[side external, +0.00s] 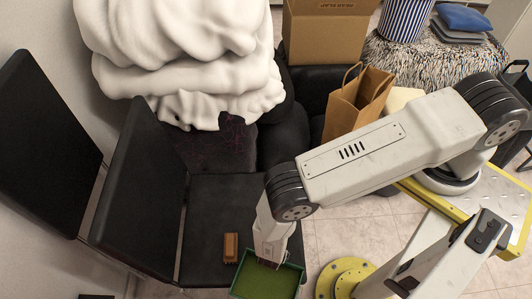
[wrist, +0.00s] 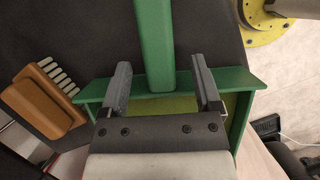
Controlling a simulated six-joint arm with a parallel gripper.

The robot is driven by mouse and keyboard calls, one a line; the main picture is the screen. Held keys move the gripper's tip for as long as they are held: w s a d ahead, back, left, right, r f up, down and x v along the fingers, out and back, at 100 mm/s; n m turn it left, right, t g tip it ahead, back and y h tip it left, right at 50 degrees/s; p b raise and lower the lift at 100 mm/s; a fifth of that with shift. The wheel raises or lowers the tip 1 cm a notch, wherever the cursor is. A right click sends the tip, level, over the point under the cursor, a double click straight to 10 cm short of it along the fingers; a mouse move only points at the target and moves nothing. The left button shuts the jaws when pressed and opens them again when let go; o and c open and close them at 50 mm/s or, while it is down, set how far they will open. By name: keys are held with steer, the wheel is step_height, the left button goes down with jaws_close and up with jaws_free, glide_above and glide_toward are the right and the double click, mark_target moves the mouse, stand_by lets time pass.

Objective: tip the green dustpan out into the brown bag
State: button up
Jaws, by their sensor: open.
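The green dustpan (side external: 262,284) lies on a black chair seat at the bottom of the side view, partly hidden by my gripper (side external: 270,262). In the wrist view the dustpan's handle (wrist: 153,40) runs up between the two fingers of my gripper (wrist: 161,72). The fingers are open, one on each side of the handle, with gaps to it. The pan's inside looks yellow-green; I cannot tell what lies in it. The brown paper bag (side external: 343,112) stands upright with handles up, behind my arm in the side view. Its inside is hidden.
A brown brush (side external: 231,248) with pale bristles lies left of the dustpan; it also shows in the wrist view (wrist: 42,100). Black chair backs (side external: 140,190) rise at the left. A white fabric heap (side external: 180,60) and a cardboard box (side external: 325,35) are at the back.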

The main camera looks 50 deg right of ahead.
steer(key=w+v, duration=0.1)
steer(key=v, duration=0.5)
steer(key=shift+s, duration=0.5)
steer(key=shift+w+a+r, duration=0.1)
steer(key=shift+r, duration=0.05)
steer(key=w+d+r+m+y, duration=0.1)
steer(key=w+d+r+m, duration=0.1)
steer(key=w+r+m, duration=0.45)
steer(key=w+d+r+m+g, duration=0.1)
steer(key=w+d+r, duration=0.15)
steer(key=r, duration=0.75)
steer(key=w+d+r+m+y, duration=0.15)
steer(key=w+r+m, duration=0.3)
steer(key=r, duration=0.45)
steer(key=s+d+r+m+t, duration=0.1)
steer(key=s+d+r+m, duration=0.1)
steer(key=d+r+m, duration=0.3)
steer(key=s+d+r+m+y, duration=0.1)
steer(key=s+d+r+m, duration=0.2)
steer(key=d+r, duration=0.8)
step_height(320, 180, up, 3)
steer(key=m, duration=0.2)
steer(key=shift+s+d+m+t, duration=0.25)
steer(key=shift+d+m+t, duration=0.05)
steer(key=shift+t, duration=0.1)
